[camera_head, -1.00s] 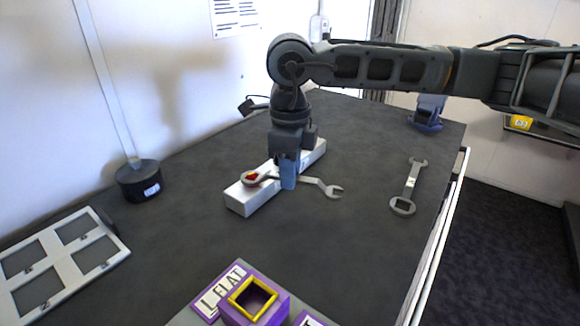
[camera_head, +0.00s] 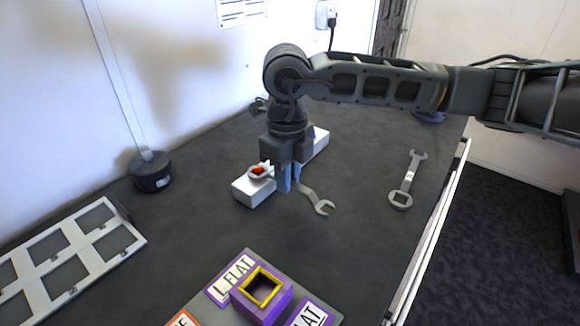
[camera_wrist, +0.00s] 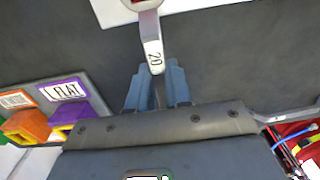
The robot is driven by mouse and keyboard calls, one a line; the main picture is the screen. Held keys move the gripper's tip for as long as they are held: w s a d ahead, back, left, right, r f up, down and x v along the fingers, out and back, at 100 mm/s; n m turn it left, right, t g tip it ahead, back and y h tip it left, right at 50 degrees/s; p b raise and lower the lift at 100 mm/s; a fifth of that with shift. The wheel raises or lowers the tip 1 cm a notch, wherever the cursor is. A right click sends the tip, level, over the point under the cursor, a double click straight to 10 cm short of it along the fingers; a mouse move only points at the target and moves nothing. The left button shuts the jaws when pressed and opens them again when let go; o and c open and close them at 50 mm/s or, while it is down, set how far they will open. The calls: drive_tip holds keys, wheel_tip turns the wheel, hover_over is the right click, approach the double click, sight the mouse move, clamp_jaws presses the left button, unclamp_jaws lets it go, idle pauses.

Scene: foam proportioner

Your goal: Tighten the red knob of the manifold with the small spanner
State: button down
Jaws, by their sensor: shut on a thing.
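My gripper (camera_head: 289,190) is shut on the shaft of a grey spanner (camera_head: 315,200), which also shows in the wrist view (camera_wrist: 152,52) with a "20" marking. The spanner's ring end lies at the red knob (camera_head: 258,170) on top of the white manifold block (camera_head: 252,192). The ring looks set around the knob; how deep it sits cannot be told. The open-jaw end points to the lower right over the dark table. My gripper points down beside the block and hides part of it. In the wrist view, the ring end is cut off by the top edge.
A second spanner (camera_head: 407,180) lies flat on the table (camera_head: 350,250) at the right. A black round base (camera_head: 151,172) with a pole stands left. A white frame (camera_head: 75,255) lies front left. A purple holder with a yellow-rimmed opening (camera_head: 262,289) stands in front.

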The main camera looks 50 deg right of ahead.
drive_tip(key=shift+a+m, duration=0.4)
drive_tip(key=shift+m, duration=0.1)
drive_tip(key=shift+w+a+m+b, duration=0.2)
drive_tip(key=shift+a+m+b, duration=0.1)
drive_tip(key=shift+a+m, duration=0.5)
drive_tip(key=shift+w+a+m+b, duration=0.1)
drive_tip(key=shift+w+a+m, duration=0.2)
drive_tip(key=shift+m, duration=0.45)
drive_tip(key=shift+w+a+m+b, duration=0.1)
drive_tip(key=shift+a+m, duration=0.35)
drive_tip(key=shift+m, duration=0.25)
drive_tip(key=shift+w+a+m+b, duration=0.1)
drive_tip(key=shift+w+a+m, duration=0.2)
drive_tip(key=shift+m, duration=0.45)
drive_tip(key=shift+a, duration=0.1)
drive_tip(key=shift+s+f+b, duration=0.1)
drive_tip(key=shift+s+b, duration=0.05)
drive_tip(key=shift+b, duration=0.2)
drive_tip(key=shift+s+d+n+b, duration=0.25)
drive_tip(key=shift+d+n+b, duration=0.3)
drive_tip(key=shift+n+b, duration=0.35)
drive_tip(key=shift+r, duration=0.2)
drive_tip(key=shift+r+p, duration=0.9)
drive_tip(key=shift+r, duration=1.95)
